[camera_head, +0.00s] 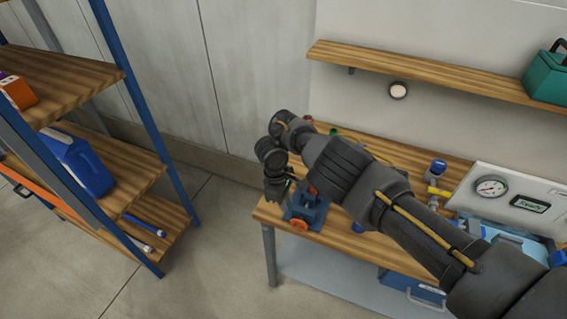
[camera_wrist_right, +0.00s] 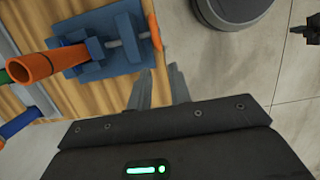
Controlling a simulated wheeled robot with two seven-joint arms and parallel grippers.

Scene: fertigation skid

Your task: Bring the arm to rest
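My right arm reaches in from the lower right of the head view, over the wooden workbench (camera_head: 400,262). Its gripper (camera_head: 276,193) points down beside the left end of the bench, next to a blue vise (camera_head: 305,215) with an orange knob. In the right wrist view, the two fingers (camera_wrist_right: 159,80) stand a little apart with nothing between them. The vise (camera_wrist_right: 97,50) is just beyond them to the upper left, apart from the fingers. An orange tube (camera_wrist_right: 48,64) sticks out from it. My left gripper does not show clearly in either view.
A shelf rack (camera_head: 135,170) with a blue jug (camera_head: 85,165) stands at the left. A wall shelf (camera_head: 430,72) with a green case (camera_head: 547,75) runs above the bench. A gauge panel (camera_head: 515,197) stands at the right. The floor between rack and bench is clear.

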